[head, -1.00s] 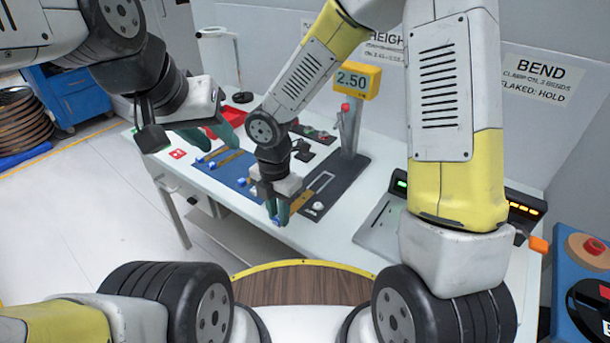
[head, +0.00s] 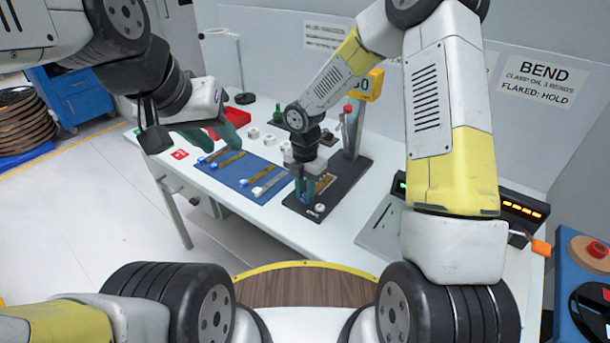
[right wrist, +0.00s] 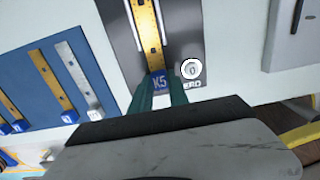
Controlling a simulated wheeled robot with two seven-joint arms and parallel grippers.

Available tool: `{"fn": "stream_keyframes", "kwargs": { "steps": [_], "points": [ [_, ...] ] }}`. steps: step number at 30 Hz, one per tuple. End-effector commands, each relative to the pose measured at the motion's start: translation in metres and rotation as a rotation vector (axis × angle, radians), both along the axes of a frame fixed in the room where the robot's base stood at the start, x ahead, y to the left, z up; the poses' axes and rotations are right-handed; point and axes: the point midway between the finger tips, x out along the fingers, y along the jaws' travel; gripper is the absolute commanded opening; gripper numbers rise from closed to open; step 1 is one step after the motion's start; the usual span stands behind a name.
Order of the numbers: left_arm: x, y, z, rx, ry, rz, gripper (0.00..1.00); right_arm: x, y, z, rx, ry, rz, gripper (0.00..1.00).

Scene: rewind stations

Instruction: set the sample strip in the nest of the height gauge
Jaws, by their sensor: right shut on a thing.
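My right gripper (head: 311,191) is shut on the blue K5 tag end of a gold sample strip (right wrist: 148,30). The strip points away from the fingers over the dark base (head: 335,195) of the height gauge. In the right wrist view it lies between the two pale lines of the nest (right wrist: 167,22), roughly parallel to them. I cannot tell whether it touches the nest floor. The K5 tag (right wrist: 159,83) sits between the teal fingers, near the base's front edge. My left gripper (head: 215,135) is open and empty above the table's left part.
A blue mat (head: 242,192) with several tagged strips lies left of the gauge. A round ZERO button (right wrist: 191,69) is on the base beside the tag. The gauge column (head: 352,130) rises behind my right gripper. A grey bend station (head: 380,228) stands to the right.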

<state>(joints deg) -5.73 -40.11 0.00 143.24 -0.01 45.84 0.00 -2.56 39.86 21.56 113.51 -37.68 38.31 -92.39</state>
Motion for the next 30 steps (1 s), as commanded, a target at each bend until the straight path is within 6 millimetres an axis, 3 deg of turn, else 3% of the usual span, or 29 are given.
{"fn": "stream_keyframes", "kwargs": {
  "steps": [11,12,15,25,30],
  "points": [
    [0.0,0.0,0.0,0.0,0.0,0.0,0.36,0.0,0.0,-0.006,0.001,-0.001,-0.001,0.0],
    [0.0,0.0,0.0,0.0,0.0,0.0,0.36,0.0,0.0,-0.005,0.001,-0.002,-0.002,0.27],
    [0.0,0.0,0.0,0.0,0.0,0.0,0.36,0.0,0.0,-0.005,0.001,-0.002,-0.002,0.43],
    [0.0,0.0,0.0,0.0,0.0,0.0,0.36,0.0,0.0,-0.003,0.001,-0.002,-0.002,0.43],
    [0.0,0.0,0.0,0.0,0.0,0.0,0.36,0.001,0.0,0.017,0.001,-0.005,-0.005,0.43]
  ]
}}
